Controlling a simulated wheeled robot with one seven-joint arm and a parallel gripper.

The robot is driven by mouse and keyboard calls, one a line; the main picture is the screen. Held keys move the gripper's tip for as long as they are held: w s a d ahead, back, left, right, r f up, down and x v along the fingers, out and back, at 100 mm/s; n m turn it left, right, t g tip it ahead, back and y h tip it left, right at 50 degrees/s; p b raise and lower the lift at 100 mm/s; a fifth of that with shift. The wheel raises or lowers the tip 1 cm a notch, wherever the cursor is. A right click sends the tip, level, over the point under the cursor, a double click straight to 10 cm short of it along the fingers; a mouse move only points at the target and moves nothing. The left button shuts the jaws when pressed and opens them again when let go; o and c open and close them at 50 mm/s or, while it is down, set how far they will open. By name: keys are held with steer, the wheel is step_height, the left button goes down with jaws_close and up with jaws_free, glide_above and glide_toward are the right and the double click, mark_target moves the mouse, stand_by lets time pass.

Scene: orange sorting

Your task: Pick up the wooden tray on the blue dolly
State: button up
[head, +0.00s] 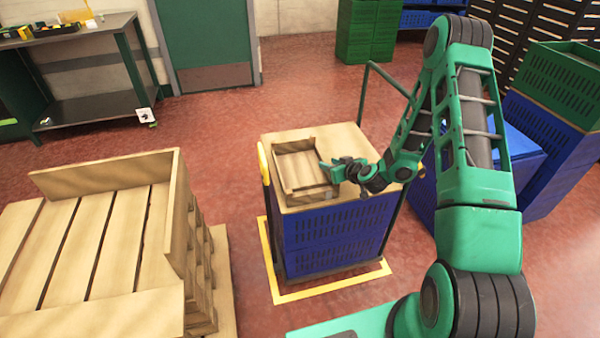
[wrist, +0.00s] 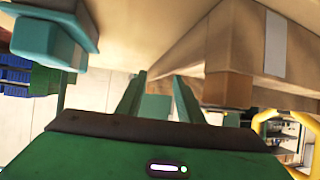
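The wooden tray (head: 300,168) is a shallow, open box that looks empty. It sits on the light wooden top of the blue dolly (head: 335,235), toward its left side. In the wrist view, a wooden body with a white label, which looks like the tray (wrist: 245,45), fills the upper right. My gripper (head: 325,172) is at the tray's right side, low over the dolly top. In the wrist view its two green prongs (wrist: 158,95) stand apart with nothing held between them. Whether it touches the tray is unclear.
A large slatted wooden crate (head: 90,245) stands at the left. A metal bench (head: 95,75) is behind it. Blue and green crates (head: 560,130) are stacked at the right. A yellow floor outline surrounds the dolly. Red floor is free behind the dolly.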

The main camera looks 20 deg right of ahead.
steer(key=shift+x, duration=2)
steer(key=shift+c, duration=0.4)
jaws_close()
